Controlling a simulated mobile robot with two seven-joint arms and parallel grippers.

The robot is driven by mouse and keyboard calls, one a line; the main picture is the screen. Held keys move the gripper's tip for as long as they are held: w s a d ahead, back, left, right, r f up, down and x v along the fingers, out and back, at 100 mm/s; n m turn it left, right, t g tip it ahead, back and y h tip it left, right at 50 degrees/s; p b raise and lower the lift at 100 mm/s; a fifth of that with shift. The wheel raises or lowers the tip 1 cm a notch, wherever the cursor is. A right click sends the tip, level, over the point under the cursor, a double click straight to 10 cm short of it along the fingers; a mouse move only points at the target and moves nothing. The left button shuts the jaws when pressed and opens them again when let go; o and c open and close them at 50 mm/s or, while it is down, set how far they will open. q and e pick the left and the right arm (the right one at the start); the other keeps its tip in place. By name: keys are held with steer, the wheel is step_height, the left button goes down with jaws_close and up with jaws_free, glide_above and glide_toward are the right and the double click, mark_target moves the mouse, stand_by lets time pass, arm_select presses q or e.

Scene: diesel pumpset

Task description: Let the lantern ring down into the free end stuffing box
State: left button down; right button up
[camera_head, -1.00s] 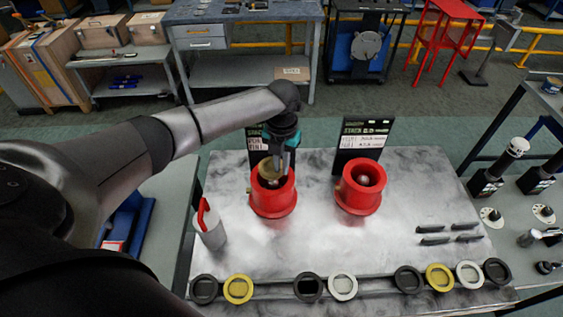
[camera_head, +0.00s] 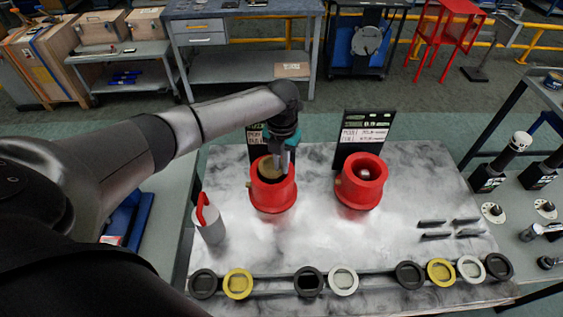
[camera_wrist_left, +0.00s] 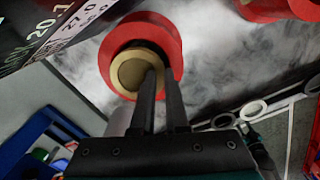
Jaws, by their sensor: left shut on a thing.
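A brass-coloured lantern ring (camera_head: 264,168) is at the mouth of the left red stuffing box (camera_head: 272,198). In the left wrist view the ring (camera_wrist_left: 118,72) shows its tan rim inside the wider red rim (camera_wrist_left: 168,45) of the box. My left gripper (camera_head: 284,166) points down over this box, shut on the ring's near side; its fingers also show in the left wrist view (camera_wrist_left: 163,85). The gripper and box wall hide the ring's lower part, so its depth cannot be told. A second red box (camera_head: 360,193) stands to the right. My right gripper is out of view.
Dark sign boards (camera_head: 364,137) stand behind the boxes. A grey can with a red handle (camera_head: 209,225) stands left of the left box. A front rack holds several black, yellow and white rings (camera_head: 238,284). Dark bars (camera_head: 436,236) lie at the right.

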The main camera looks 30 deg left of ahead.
arm_select(q)
steer(key=c, duration=0.8)
jaws_free()
steer(key=shift+c, duration=0.2)
step_height(320, 180, up, 15)
steer(key=shift+r, duration=0.15)
